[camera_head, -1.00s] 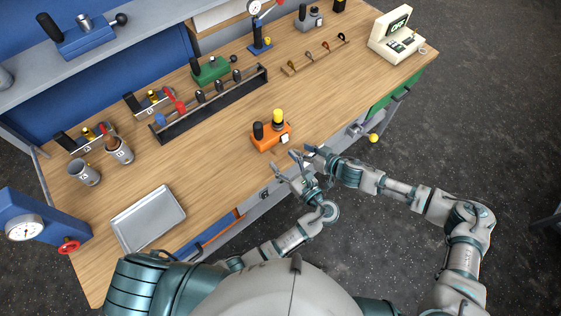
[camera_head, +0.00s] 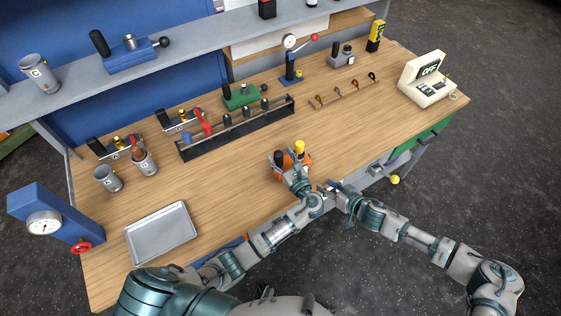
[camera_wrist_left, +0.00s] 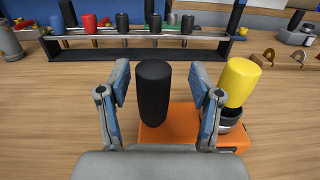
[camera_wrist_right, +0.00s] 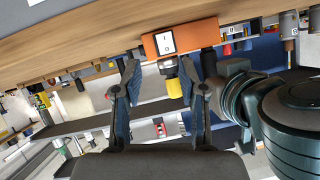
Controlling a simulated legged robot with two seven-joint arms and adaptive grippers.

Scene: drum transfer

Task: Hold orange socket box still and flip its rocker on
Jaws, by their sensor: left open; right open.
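The orange socket box (camera_head: 306,159) stands on the workbench near its front edge. It carries a black post (camera_wrist_left: 153,92) and a yellow-topped post (camera_wrist_left: 240,82). Its white rocker (camera_wrist_right: 164,42), marked I and O, shows in the right wrist view. My left gripper (camera_head: 286,165) is at the box; in the left wrist view its open fingers (camera_wrist_left: 166,88) stand on either side of the black post, apart from it. My right gripper (camera_head: 334,186) is open and empty, just right of the box near the bench edge; its fingers also show in the right wrist view (camera_wrist_right: 159,82).
A black rack (camera_head: 238,129) with several handled tools lies behind the box. A grey tray (camera_head: 161,234) and two cups are to the left. A white device (camera_head: 427,84) with a screen reading OFF stands at the right. The bench around the box is clear.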

